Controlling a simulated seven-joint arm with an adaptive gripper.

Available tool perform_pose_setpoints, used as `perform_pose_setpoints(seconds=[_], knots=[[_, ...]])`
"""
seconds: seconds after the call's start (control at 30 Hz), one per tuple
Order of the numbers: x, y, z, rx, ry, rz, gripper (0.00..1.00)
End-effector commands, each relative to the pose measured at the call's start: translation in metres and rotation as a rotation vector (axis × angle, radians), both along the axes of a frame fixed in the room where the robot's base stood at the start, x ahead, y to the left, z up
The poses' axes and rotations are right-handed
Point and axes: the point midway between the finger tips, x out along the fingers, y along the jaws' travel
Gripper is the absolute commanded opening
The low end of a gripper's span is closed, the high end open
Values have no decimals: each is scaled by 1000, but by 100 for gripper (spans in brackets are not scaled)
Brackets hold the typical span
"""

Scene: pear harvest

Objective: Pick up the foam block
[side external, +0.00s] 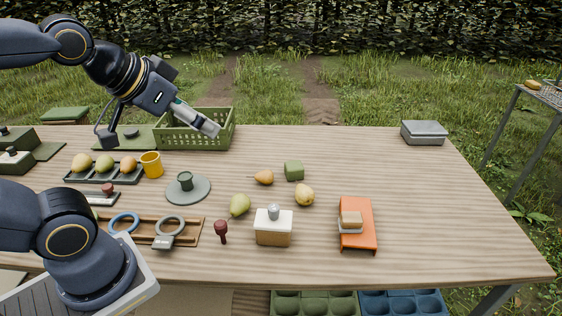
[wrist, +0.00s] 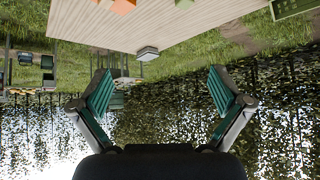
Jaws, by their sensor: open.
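A small green cube, which looks like the foam block (side external: 294,171), sits on the wooden table right of centre, behind a yellow pear. A sliver of green at the top edge of the wrist view (wrist: 183,3) may be the same block. My gripper (side external: 213,129) is raised above the back left of the table, in front of the green crate and well left of the block. In the wrist view its two teal-padded fingers (wrist: 160,78) are spread wide with nothing between them.
Pears (side external: 304,195) lie near the block. A white-topped box (side external: 274,229) and an orange stand (side external: 365,222) are nearer the front. A green crate (side external: 195,131), a saucer (side external: 188,189) and a yellow mug (side external: 151,165) are left. A grey box (side external: 423,132) is back right.

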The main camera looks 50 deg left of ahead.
Motion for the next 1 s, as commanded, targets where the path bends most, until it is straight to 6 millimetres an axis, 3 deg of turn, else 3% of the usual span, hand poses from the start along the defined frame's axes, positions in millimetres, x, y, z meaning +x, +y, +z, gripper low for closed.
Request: perform_pose_setpoints(seconds=[0.1,0.23,0.33,0.43,0.57,0.7,0.9,1.0], knots=[[52,11,39,79,-210,-16,100],[119,25,67,174,-391,-57,100],[170,36,69,226,-488,-115,100],[215,47,50,245,-548,-185,100],[257,65,-1,218,-577,-276,100],[277,90,-81,134,-559,-339,100],[260,129,-206,-4,-446,-317,100],[243,145,-252,-47,-375,-269,100]])
